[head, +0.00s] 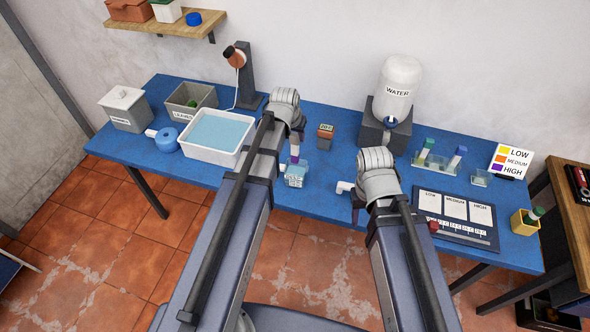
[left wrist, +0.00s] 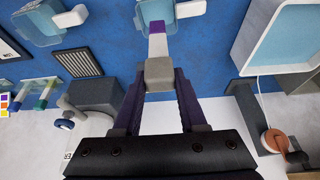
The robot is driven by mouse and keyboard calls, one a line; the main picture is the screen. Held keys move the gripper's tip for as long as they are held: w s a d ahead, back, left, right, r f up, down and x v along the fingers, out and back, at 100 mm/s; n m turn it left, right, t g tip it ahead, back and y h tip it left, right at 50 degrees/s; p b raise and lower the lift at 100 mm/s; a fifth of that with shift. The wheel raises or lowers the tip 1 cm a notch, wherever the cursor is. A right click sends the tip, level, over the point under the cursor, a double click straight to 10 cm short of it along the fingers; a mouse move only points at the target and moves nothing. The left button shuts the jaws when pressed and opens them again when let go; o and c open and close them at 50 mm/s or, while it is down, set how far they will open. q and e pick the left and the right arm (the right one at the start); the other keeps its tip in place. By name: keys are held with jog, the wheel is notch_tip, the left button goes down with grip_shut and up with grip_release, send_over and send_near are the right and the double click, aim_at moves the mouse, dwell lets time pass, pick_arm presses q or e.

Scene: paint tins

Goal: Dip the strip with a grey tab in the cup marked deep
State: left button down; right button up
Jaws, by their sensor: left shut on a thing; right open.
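My left gripper (head: 297,137) is shut on the grey tab (left wrist: 159,70) of a strip, and its fingers also show in the left wrist view (left wrist: 160,88). The strip (left wrist: 157,45) is white with a purple end and points down at a clear cup (head: 295,176) with a label too small to read surely. In the left wrist view the purple end overlaps this cup (left wrist: 148,12); I cannot tell whether it touches the liquid. A second cup with a white handle (left wrist: 38,24) stands beside it. My right gripper (head: 358,207) is open near that white handle (head: 345,187).
A white basin of blue liquid (head: 207,155) stands left of the cup. A small box (head: 325,135) and the water dispenser (head: 394,95) stand behind. A dark LOW, MEDIUM, HIGH board (head: 470,233), a tube rack (head: 433,163) and a colour chart (head: 511,160) are right.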

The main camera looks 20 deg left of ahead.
pick_arm(q)
jog(key=shift+r, duration=0.15)
dwell(0.3)
notch_tip(320, 180, up, 4)
jog(key=p, duration=0.4)
